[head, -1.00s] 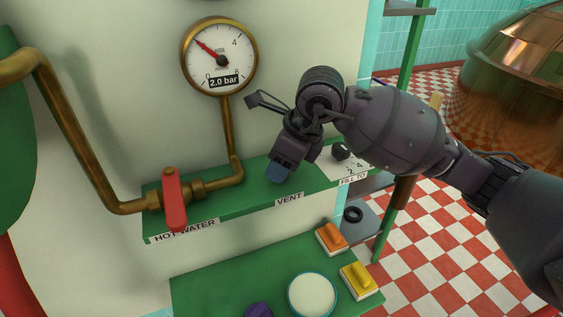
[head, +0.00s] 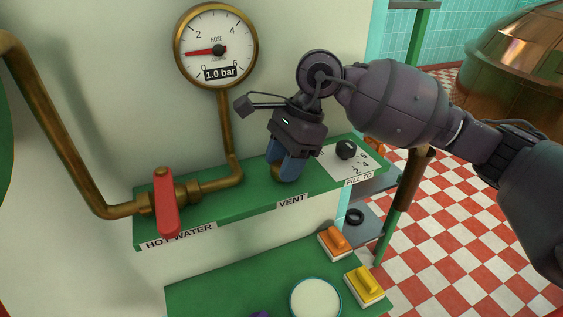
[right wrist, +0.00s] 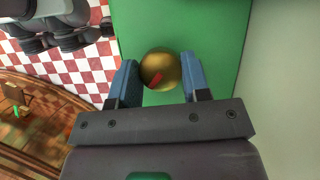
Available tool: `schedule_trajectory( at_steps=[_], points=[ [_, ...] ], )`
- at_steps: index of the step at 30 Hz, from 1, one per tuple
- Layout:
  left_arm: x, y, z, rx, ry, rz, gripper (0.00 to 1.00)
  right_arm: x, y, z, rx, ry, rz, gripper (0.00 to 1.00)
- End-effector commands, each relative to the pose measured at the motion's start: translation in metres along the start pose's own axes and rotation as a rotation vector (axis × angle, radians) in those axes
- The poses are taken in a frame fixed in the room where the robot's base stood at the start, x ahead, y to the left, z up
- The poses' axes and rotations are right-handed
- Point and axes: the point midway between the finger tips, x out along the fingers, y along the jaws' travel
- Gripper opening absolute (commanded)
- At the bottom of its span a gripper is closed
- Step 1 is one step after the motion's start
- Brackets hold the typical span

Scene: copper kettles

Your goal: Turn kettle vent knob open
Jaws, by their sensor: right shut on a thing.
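The vent knob (right wrist: 160,66) is a round brass knob with a red mark, on the green shelf behind the VENT label (head: 292,201). My right gripper (head: 284,168) points down over it with blue fingers on either side. In the right wrist view, the fingers of this gripper (right wrist: 160,76) flank the knob and are shut on it. In the head view the fingers hide most of the knob. The pressure gauge (head: 216,46) above reads 1.0 bar. My left gripper is not in view.
A red-handled hot water valve (head: 166,203) on a brass pipe stands left of the vent. A black FILL TO dial (head: 346,149) stands close on the right. Below are an orange switch (head: 335,240), a yellow switch (head: 365,284) and a pale round button (head: 315,300).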

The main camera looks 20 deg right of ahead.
Motion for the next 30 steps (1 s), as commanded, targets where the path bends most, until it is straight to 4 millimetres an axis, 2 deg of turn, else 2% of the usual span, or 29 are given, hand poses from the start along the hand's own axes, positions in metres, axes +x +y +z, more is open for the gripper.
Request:
schedule_trajectory(
  at_steps=[10, 27, 28, 30],
  points=[
    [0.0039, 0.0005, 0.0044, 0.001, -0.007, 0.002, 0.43, 0.0004, -0.0012, -0.0002, -0.144, 0.000, 0.060, 0.20],
    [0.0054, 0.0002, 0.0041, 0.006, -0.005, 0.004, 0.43, -0.0010, -0.0009, 0.0004, -0.176, 0.001, 0.070, 0.20],
    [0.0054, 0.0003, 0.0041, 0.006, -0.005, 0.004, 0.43, -0.0010, -0.0009, 0.0004, -0.176, 0.001, 0.070, 0.45],
    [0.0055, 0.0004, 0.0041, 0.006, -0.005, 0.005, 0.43, -0.0010, -0.0009, 0.0004, -0.176, 0.001, 0.070, 0.55]
  ],
)
